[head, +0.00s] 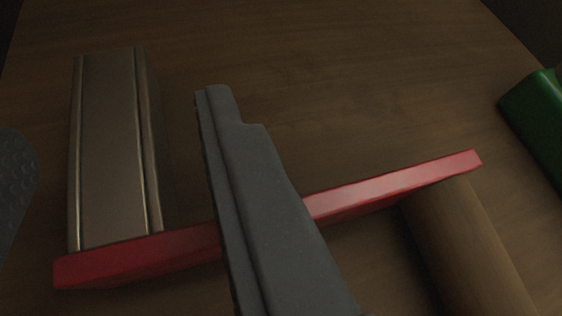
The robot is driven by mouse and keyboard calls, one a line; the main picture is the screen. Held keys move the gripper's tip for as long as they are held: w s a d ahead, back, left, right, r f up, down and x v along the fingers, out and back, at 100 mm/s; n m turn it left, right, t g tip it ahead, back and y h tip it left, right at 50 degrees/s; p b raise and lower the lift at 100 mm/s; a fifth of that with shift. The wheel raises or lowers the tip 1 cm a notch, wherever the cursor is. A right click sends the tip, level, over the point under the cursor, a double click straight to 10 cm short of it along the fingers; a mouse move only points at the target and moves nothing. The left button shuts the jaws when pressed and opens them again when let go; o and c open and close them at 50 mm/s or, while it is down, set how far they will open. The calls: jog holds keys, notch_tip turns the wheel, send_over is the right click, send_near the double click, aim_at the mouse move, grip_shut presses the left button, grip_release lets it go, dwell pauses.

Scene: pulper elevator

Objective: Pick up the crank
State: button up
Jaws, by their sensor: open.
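The crank has a long red bar (390,188) lying slantwise across the lower part of the head view. A brown wooden handle (470,245) meets its right end and runs off the bottom edge. A grey-brown metal piece (112,150) with ridged sides stands at its left end and appears joined to it. My gripper (118,125) is open. Its grey finger passes in front of the red bar, hiding part of it. A dark, bumpy pad at the left edge looks like the other finger. The metal piece shows between them, with gaps on both sides.
A brown wooden surface (340,80) lies under the crank. A green object (540,125) sits at the right edge, partly cut off. The wood above the red bar, between the grey finger and the green object, is clear. Dark areas show at the upper corners.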

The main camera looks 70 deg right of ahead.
aim_at(114, 107)
jog(key=x, duration=0.3)
jog(key=shift+w+f, duration=0.2)
grip_shut()
jog(key=shift+r, duration=0.2)
